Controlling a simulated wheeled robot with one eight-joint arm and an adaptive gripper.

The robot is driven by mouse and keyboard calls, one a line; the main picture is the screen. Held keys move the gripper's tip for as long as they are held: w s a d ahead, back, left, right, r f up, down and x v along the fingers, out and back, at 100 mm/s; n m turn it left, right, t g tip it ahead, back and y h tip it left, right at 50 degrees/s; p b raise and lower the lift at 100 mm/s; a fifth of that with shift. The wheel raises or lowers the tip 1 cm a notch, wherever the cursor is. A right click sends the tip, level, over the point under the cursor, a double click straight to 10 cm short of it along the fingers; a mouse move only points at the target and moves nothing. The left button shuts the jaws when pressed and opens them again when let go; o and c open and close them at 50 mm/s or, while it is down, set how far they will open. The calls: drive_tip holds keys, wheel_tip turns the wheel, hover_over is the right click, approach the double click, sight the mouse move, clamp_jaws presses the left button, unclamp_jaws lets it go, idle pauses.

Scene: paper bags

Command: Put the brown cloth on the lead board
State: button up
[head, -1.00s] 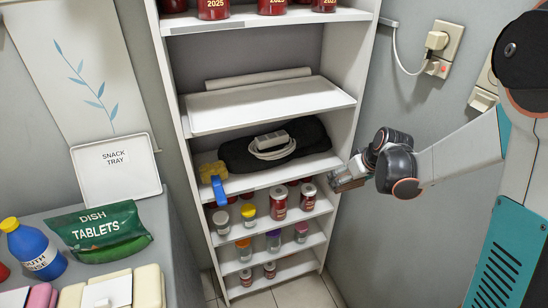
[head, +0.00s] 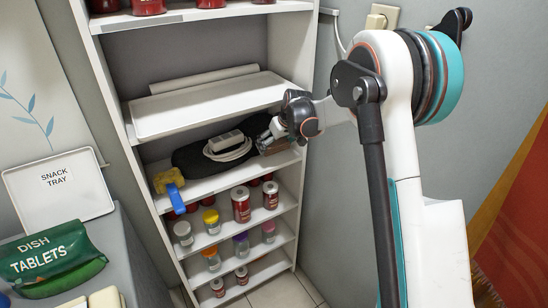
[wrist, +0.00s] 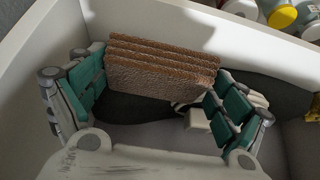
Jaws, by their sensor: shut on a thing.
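My gripper (head: 266,139) is shut on the brown cloth (wrist: 160,70), a folded, rough-textured stack clamped between its green-padded fingers in the wrist view (wrist: 155,92). In the head view the cloth (head: 274,147) shows as a small brown patch at the right end of the middle shelf. The lead board, a white power strip (head: 225,141) with a coiled white cable, lies on a black bundle just left of my gripper. In the wrist view a piece of the white strip (wrist: 197,125) shows behind the fingers. The cloth appears apart from it.
The black bundle (head: 188,157) fills much of the shelf. A yellow sponge-like thing (head: 168,179) with a blue handle is at its left end. A white tray (head: 205,107) is on the shelf above, and several jars (head: 241,204) stand below. The right side wall is close.

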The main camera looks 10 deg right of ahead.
sight(274, 161)
drive_tip(key=f+b, duration=0.1)
drive_tip(key=f, duration=0.1)
drive_tip(key=f+b, duration=0.1)
drive_tip(key=f, duration=0.2)
drive_tip(key=shift+w+f, duration=0.2)
drive_tip(key=shift+f, duration=0.1)
drive_tip(key=shift+w+a+f, duration=0.1)
drive_tip(key=shift+w, duration=0.05)
drive_tip(key=o, duration=0.7)
drive_tip(key=shift+o, duration=0.2)
